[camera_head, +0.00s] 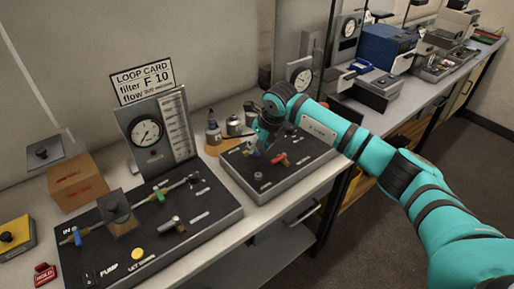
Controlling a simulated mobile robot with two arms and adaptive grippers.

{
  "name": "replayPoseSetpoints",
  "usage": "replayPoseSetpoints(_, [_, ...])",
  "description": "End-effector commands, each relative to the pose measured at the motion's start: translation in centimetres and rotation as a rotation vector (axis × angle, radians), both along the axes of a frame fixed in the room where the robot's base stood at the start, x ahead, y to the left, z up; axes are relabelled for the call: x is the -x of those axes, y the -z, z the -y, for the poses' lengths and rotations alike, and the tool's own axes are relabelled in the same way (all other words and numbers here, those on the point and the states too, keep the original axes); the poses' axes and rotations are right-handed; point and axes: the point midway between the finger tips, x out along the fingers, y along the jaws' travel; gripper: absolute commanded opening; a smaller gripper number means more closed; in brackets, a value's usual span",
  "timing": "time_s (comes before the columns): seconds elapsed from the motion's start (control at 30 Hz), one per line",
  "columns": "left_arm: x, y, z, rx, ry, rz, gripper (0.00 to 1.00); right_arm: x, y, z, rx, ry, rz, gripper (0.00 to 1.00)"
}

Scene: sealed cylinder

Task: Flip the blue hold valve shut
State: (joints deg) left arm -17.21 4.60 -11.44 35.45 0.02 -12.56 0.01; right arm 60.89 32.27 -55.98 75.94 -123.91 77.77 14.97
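My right gripper (262,140) points down over the back left part of the right-hand dark panel (262,195). A small blue handle (256,154) shows just below the fingers, partly hidden; I cannot tell whether they touch it or how far the fingers are open. A red handle (280,160) lies to its right. On the left-hand panel (205,222), another blue handle (77,237) stands near the label IN, with green handles (159,194) further right. A red HOLD tag (44,274) lies at the bench's lower left. My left gripper is not in view.
A gauge board (146,132) with a loop card (143,83) stands behind the left panel. Bottles (213,128) and a second gauge (300,73) stand near my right gripper.

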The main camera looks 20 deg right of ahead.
Motion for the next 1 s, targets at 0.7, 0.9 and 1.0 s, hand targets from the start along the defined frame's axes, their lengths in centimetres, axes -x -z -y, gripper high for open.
replayPoseSetpoints(0.7, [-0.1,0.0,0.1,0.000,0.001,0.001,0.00,3.4,-8.8,1.2,-0.001,0.001,0.000,0.38])
replayPoseSetpoints(0.9, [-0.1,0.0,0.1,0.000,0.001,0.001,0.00,3.4,-8.8,1.2,0.000,0.001,0.000,0.38])
replayPoseSetpoints(1.0, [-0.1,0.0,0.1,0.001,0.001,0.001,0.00,3.4,-8.7,1.2,0.000,0.001,0.000,0.38])
